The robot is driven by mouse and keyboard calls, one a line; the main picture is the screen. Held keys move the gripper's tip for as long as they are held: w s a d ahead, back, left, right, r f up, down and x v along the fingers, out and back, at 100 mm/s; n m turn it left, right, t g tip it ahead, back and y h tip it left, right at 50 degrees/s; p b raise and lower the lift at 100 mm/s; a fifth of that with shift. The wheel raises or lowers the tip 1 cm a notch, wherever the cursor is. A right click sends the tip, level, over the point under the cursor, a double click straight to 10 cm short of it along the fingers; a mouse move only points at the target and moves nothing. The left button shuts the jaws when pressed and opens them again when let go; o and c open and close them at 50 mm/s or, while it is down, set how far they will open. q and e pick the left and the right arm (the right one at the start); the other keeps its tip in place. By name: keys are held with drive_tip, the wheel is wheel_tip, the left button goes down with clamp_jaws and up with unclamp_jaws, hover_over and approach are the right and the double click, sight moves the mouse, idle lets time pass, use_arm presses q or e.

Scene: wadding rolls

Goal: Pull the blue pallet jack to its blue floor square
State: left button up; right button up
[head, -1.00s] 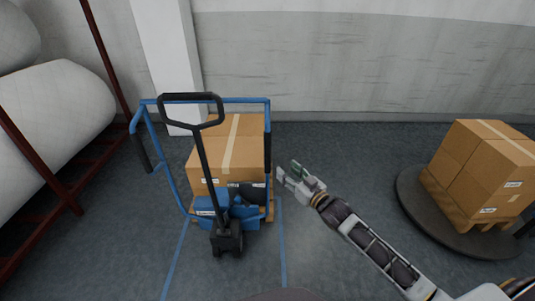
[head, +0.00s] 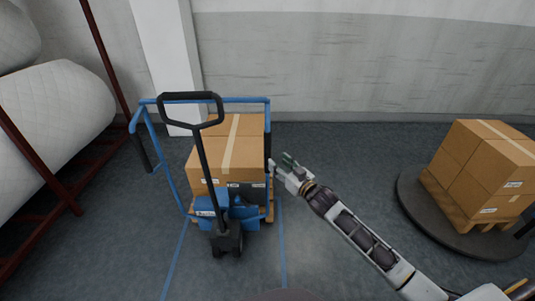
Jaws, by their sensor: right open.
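The blue pallet jack (head: 213,207) stands left of centre, its black loop handle (head: 190,97) upright on a dark shaft. A blue tube frame (head: 240,101) with black grips rises around it, and a cardboard box (head: 215,160) on a pallet sits behind it. Blue lines (head: 283,250) on the floor run forward from under the jack; whether they bound the blue square I cannot tell. My right gripper (head: 280,165) is open, close beside the frame's right black grip (head: 267,152); contact cannot be told. My left gripper is not in view.
At the right, stacked boxes (head: 485,165) on a pallet stand on a round dark platform (head: 415,205). At the left, white wadding rolls (head: 55,115) lie on a red rack (head: 85,190). A white pillar (head: 165,60) and wall stand behind.

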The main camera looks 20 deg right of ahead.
sight(270, 154)
drive_tip(key=shift+x, duration=2.15)
drive_tip(key=shift+b+x, duration=0.3)
drive_tip(key=shift+x, duration=0.9)
drive_tip(key=shift+w+a, duration=0.15)
drive_tip(key=shift+w, duration=0.5)
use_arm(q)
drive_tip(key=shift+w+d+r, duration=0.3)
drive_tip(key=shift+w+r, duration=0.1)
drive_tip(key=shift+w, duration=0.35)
use_arm(e)
drive_tip(key=shift+w+a, duration=0.1)
drive_tip(key=shift+w, duration=0.15)
drive_tip(key=shift+c, duration=0.4)
drive_tip(key=c, duration=1)
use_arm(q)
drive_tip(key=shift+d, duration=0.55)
